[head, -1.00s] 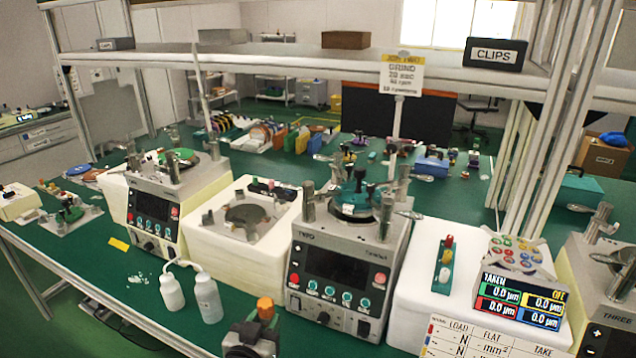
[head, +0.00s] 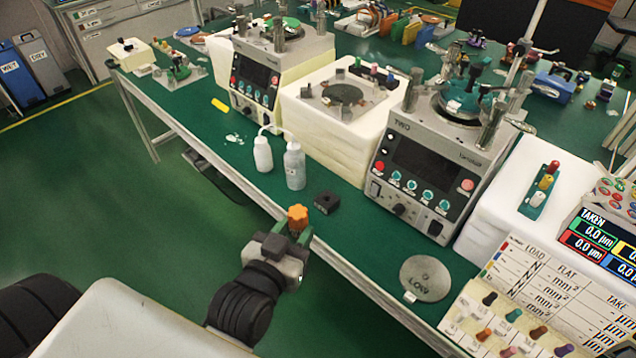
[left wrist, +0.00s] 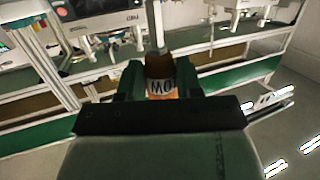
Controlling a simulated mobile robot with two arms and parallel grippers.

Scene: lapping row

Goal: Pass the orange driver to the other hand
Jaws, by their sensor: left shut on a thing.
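The orange driver (head: 297,215) shows its lobed orange knob above my left gripper (head: 291,243) in the head view. My left gripper is shut on it, in front of the bench's front edge and over the green floor. In the left wrist view the driver (left wrist: 160,82) stands between the dark green fingers (left wrist: 160,92), with a brownish end and a pale band with dark letters, partly cut off. My right gripper is in neither view.
The green bench (head: 345,245) carries machine TWO (head: 425,165), another machine (head: 270,75) and two wash bottles (head: 294,165). A small black block (head: 327,202) and a grey disc (head: 426,278) lie near the front edge.

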